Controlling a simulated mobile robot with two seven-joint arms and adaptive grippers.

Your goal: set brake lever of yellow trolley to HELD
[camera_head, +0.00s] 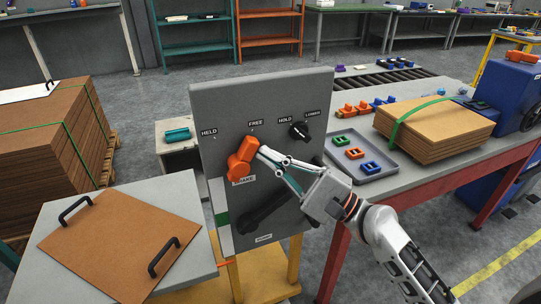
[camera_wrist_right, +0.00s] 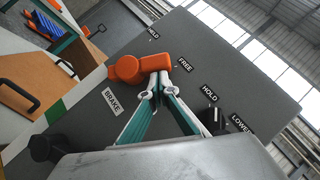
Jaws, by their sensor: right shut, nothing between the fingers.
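The orange brake lever (camera_head: 241,158) is on the grey panel (camera_head: 222,100) of the yellow trolley (camera_head: 292,262), above the BRAKE label. Its free end points up toward the FREE mark; the HELD mark is up and to the left. The lever also shows in the right wrist view (camera_wrist_right: 128,69). My right gripper (camera_head: 264,152) is shut and empty. Its fingertips are at the lever's free end, on the FREE side; in the right wrist view the fingertips (camera_wrist_right: 157,82) seem to touch it. My left gripper is not in view.
A black knob (camera_head: 299,131) with HOLD and LOWER marks is right of the lever. A black handle (camera_head: 265,208) sits lower on the panel. A tray (camera_head: 375,180) with colored parts lies on the bench at right. A brown board (camera_head: 120,245) with black handles lies at left.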

